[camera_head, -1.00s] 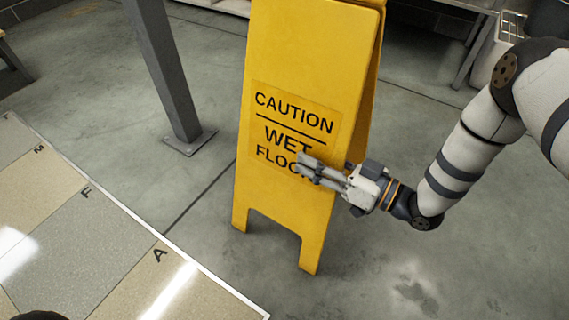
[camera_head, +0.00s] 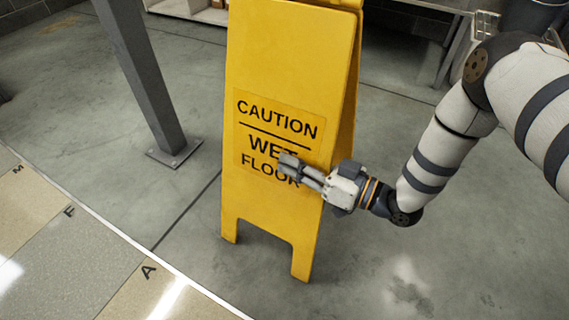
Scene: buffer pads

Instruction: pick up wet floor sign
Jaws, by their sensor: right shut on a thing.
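The yellow wet floor sign (camera_head: 285,60) stands upright in the middle of the view, with "CAUTION WET FLOOR" in black on its front panel. Its back panel shows as a strip along the right side. My right gripper (camera_head: 290,170) comes in from the right and is shut on the sign's right edge, with a finger lying across the front panel over part of the lettering. The part of the gripper behind the panel is hidden. My left gripper is not in view.
A grey metal post (camera_head: 145,75) with a bolted foot stands left of the sign. Tan and grey pads marked with letters (camera_head: 70,255) lie at the lower left with a white edge. Shelving stands at the back. The concrete floor (camera_head: 400,260) at right is clear.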

